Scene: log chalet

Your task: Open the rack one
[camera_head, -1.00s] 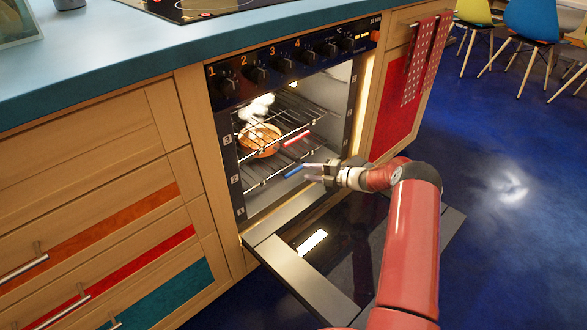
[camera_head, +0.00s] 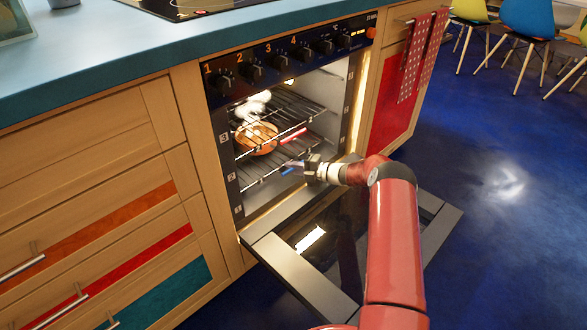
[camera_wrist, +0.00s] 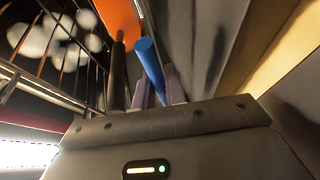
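The oven (camera_head: 290,120) stands open with two wire racks inside. The upper rack (camera_head: 285,112) has a red handle (camera_head: 292,136). The lower rack (camera_head: 262,168) has a blue handle (camera_head: 289,170); both racks sit inside the oven. My gripper (camera_head: 298,167) reaches over the open door to the blue handle and partly covers it. In the wrist view, the blue handle (camera_wrist: 149,60) runs lengthwise between the fingers of my gripper (camera_wrist: 158,92). The fingers look apart, with no clear contact on the handle.
A round brown pan (camera_head: 257,138) is inside the oven, with white puffs above it. The oven door (camera_head: 300,275) lies folded down below my arm. Wooden drawers (camera_head: 90,230) stand at left, a cabinet with a red towel (camera_head: 415,60) at right.

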